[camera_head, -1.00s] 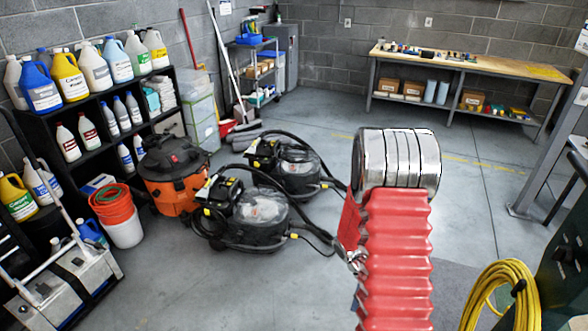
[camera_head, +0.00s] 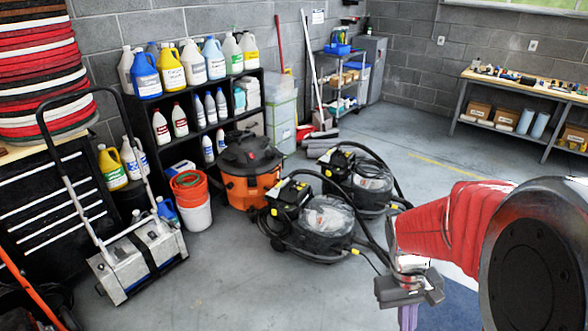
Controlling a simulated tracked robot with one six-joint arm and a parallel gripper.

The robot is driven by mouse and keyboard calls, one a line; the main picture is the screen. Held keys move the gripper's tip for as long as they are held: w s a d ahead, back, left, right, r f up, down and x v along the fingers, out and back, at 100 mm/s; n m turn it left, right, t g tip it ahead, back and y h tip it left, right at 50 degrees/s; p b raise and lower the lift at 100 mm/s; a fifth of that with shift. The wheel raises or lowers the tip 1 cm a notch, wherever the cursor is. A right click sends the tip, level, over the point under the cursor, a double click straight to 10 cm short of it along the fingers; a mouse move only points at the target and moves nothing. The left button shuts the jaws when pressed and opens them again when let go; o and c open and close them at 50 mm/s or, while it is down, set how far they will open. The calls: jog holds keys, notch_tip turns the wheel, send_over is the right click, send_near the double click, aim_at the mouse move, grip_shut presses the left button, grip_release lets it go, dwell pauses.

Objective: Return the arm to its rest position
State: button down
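My arm shows at the right with a red ribbed sleeve and a large dark round joint. My gripper (camera_head: 408,316) hangs below the sleeve near the bottom edge, under a grey wrist block. Only a pale purple part of it shows, cut off by the frame edge, so I cannot tell whether it is open or shut. No object is visible in it. A tall stack of red, white and black buffer pads (camera_head: 40,75) stands at the upper left.
The pads stand on a black drawer cabinet (camera_head: 50,205). A metal floor machine (camera_head: 140,258), an orange vacuum (camera_head: 250,170) and black floor machines (camera_head: 320,220) stand nearby. Bottle shelves (camera_head: 205,115) line the wall. A workbench (camera_head: 510,95) is far right. Floor at lower centre is clear.

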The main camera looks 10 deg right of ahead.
jog(key=s+a+r+t+y, duration=0.1)
jog(key=a+r+t, duration=0.7)
jog(key=a+r, duration=0.5)
notch_tip(320, 180, up, 4)
jog(key=shift+s+a+r+n, duration=0.1)
jog(key=shift+s+a+n, duration=0.1)
jog(key=shift+n, duration=0.1)
